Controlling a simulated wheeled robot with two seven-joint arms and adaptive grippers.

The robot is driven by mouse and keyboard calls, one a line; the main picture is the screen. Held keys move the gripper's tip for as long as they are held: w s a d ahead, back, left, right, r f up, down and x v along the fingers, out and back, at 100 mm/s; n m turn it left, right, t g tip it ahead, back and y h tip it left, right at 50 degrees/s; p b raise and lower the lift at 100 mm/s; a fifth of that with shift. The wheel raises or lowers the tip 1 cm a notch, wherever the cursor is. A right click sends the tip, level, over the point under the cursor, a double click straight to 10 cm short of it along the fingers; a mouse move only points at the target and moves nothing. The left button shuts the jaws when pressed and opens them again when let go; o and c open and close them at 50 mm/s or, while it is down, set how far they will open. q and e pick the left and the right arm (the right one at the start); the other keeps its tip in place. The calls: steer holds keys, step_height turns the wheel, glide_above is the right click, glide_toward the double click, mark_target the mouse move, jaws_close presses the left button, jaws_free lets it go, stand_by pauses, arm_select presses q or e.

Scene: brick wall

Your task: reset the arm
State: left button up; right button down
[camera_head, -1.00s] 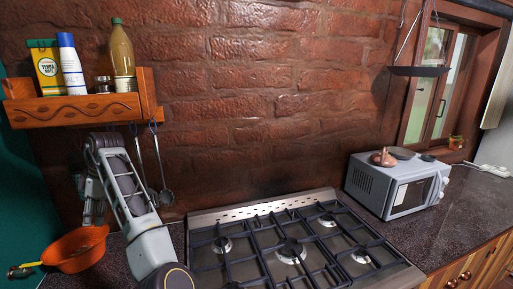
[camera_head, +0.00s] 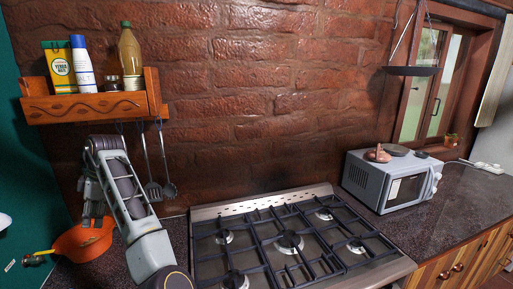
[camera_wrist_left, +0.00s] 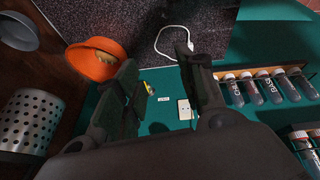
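My left arm comes in from the lower left of the head view, bent, with its left gripper (camera_head: 92,212) hanging down in front of the brick wall, by the orange bowl (camera_head: 80,243). In the left wrist view the two dark fingers of this gripper (camera_wrist_left: 157,65) stand apart with nothing held between them. The orange bowl (camera_wrist_left: 96,60) lies beyond the left finger there. My right gripper is in neither view.
A stove (camera_head: 290,245) fills the middle of the counter, with a microwave (camera_head: 393,181) at its right. A wooden shelf (camera_head: 95,105) with bottles and hanging utensils is above the arm. The wrist view shows a rack of tubes (camera_wrist_left: 262,75) and a perforated metal holder (camera_wrist_left: 28,122).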

arm_select(q)
steer(key=s+a+f+m+t+y, duration=0.15)
steer(key=s+f+m, duration=0.25)
steer(key=f+m, duration=0.55)
steer(key=s+d+f+m+t, duration=0.1)
steer(key=s+d+f+m, duration=0.2)
steer(key=d+f, duration=0.2)
steer(key=s+d+f+m+t+h, duration=0.1)
steer(key=s+d+f+m, duration=0.2)
steer(key=s+d+f, duration=0.1)
steer(key=s+d+f+m+t+h, duration=0.1)
steer(key=s+d+f+m, duration=0.3)
steer(key=d+f, duration=0.3)
steer(key=shift+t, duration=0.25)
steer(key=s+d+f+m+h, duration=0.35)
steer(key=s+d+m, duration=0.25)
steer(key=s+d, duration=0.55)
step_height(320, 180, down, 35)
steer(key=s+g+b, duration=0.2)
steer(key=s+a+f+b, duration=0.1)
steer(key=s+a+f, duration=0.1)
steer(key=s+f, duration=0.8)
steer(key=s+a+f+g+b, duration=0.1)
steer(key=s+a+f, duration=0.1)
steer(key=s+f, duration=0.9)
steer(key=shift+s+f, duration=0.3)
steer(key=shift+s, duration=0.15)
